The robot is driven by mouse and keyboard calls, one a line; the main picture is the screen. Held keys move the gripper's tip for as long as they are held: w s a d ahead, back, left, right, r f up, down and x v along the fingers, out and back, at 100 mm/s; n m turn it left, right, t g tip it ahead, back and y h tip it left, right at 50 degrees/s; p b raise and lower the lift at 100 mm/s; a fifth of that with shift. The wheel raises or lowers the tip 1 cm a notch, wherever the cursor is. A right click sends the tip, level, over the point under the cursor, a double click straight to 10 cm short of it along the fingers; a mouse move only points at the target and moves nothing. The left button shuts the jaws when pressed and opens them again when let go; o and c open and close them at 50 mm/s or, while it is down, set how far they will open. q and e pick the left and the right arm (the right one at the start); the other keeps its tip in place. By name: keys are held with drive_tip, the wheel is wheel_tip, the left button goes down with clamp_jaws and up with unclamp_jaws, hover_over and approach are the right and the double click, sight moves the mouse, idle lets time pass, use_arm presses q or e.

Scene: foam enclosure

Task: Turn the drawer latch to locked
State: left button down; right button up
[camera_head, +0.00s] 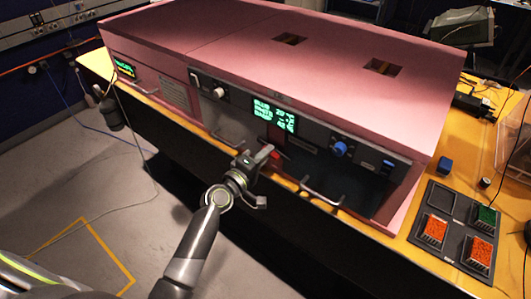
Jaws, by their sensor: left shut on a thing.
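The pink enclosure (350,60) stands on a yellow-edged bench with a grey control panel along its front. A small red latch (276,155) shows at the lower middle of that front, below the lit display (273,115). My left gripper (266,154) is at the front face and is shut on the red latch. The fingers hide part of the latch, so its exact angle is hard to tell. My right gripper is not in view.
Metal handles (322,195) stick out on the front, one to each side of my gripper. A blue knob (340,149) sits to the right on the panel. A dark tray (439,195) with red and green blocks lies on the bench at the right.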

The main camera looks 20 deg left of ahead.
use_arm(q)
drive_tip(key=shift+f+n, duration=0.1)
drive_tip(key=shift+n, duration=0.8)
drive_tip(key=c, duration=1.5)
unclamp_jaws()
drive_tip(key=shift+s+a, duration=0.1)
drive_tip(key=shift+s, duration=0.05)
drive_tip(key=b+v, duration=0.3)
drive_tip(key=v, duration=1.4)
